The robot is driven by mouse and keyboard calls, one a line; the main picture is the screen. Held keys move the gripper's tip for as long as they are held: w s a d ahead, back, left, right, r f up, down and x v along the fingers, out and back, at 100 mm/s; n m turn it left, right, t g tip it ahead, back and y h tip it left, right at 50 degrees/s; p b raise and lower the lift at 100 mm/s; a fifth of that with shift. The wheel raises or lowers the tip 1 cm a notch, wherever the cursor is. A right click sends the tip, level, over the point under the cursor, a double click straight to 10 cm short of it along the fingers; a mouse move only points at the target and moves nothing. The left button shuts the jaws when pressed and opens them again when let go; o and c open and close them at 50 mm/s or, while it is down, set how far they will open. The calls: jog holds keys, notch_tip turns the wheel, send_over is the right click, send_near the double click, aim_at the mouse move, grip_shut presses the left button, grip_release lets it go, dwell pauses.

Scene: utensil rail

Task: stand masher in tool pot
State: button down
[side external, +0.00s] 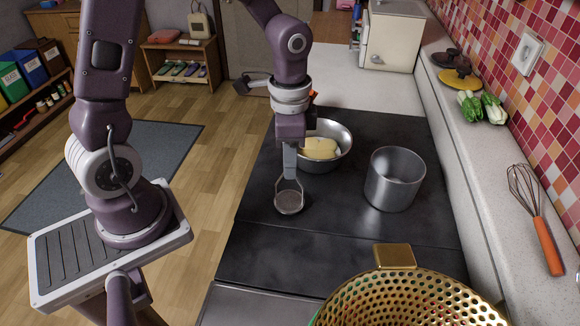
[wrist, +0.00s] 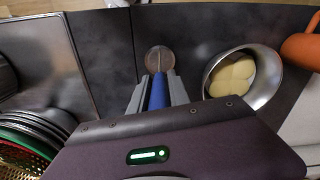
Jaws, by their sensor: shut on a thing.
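My gripper (side external: 290,162) points down over the dark hob and is shut on the masher. In the wrist view, the masher's blue handle (wrist: 157,92) lies between the two grey fingers. Its round metal head (side external: 289,202) hangs below the fingers, close over the hob; I cannot tell whether it touches. The head also shows beyond the fingers in the wrist view (wrist: 158,60). The tool pot (side external: 388,190), a plain steel cylinder, stands upright on the hob to the right of the masher, apart from it. Its visible inside looks empty.
A steel bowl (side external: 334,164) with yellow food (side external: 319,148) stands just behind my gripper. A gold perforated colander (side external: 410,300) fills the front. An orange-handled whisk (side external: 547,245) lies on the right counter by the tiled wall. The hob between masher and pot is clear.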

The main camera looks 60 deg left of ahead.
jog(key=shift+f, duration=0.55)
jog(key=shift+f, duration=0.15)
jog(key=c, duration=1.2)
grip_release()
jog(key=shift+c, duration=0.2)
jog(key=r, duration=1.3)
jog(key=shift+s, duration=0.3)
jog(key=s+r+n+t, duration=0.4)
jog(key=s+n+t, duration=0.1)
jog(key=s, duration=0.8)
jog(key=shift+s+n+t, duration=0.3)
jog(key=shift+s+n, duration=0.1)
jog(key=shift+n, duration=0.5)
